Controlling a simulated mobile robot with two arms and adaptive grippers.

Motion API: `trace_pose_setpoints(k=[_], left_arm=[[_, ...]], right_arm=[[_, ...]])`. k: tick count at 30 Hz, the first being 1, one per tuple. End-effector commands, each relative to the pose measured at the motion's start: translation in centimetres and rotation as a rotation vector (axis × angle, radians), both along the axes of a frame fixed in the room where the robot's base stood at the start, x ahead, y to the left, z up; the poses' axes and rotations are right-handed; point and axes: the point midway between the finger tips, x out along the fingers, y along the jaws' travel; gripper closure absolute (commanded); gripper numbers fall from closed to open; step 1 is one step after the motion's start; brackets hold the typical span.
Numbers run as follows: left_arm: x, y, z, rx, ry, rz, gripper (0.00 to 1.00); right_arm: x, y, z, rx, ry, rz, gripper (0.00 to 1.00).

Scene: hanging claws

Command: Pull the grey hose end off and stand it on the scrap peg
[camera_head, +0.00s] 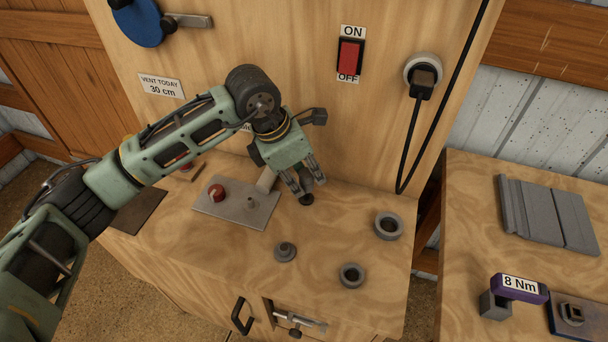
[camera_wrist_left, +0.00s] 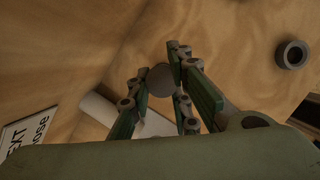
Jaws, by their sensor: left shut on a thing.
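My left gripper (camera_head: 305,191) reaches down over the bench top and is shut on a small dark grey round piece, likely the grey hose end (camera_wrist_left: 161,79). In the left wrist view the piece sits between the fingers; its lower part is hard to see. A pale tube (camera_head: 267,179) lies just left of the fingers in the head view and behind them in the left wrist view (camera_wrist_left: 99,109). A grey stepped peg-like piece (camera_head: 285,251) stands on the bench in front of the gripper. I cannot tell which part is the scrap peg. My right gripper is not in view.
A metal plate (camera_head: 227,217) carries a red knob (camera_head: 216,192) and a small grey post (camera_head: 250,203). Two grey rings (camera_head: 388,226) (camera_head: 351,275) lie on the right of the bench (camera_head: 330,230). A wooden panel with a red switch (camera_head: 350,56) rises behind. A black cable hangs at right.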

Motion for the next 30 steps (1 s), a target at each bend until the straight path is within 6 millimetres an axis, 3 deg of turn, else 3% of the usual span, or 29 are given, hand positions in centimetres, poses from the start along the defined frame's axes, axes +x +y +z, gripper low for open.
trace_pose_setpoints(k=[30], left_arm=[[0.0,0.0,-2.6,-0.001,0.0,0.0,1.0]], right_arm=[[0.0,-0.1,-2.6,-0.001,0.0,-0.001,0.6]])
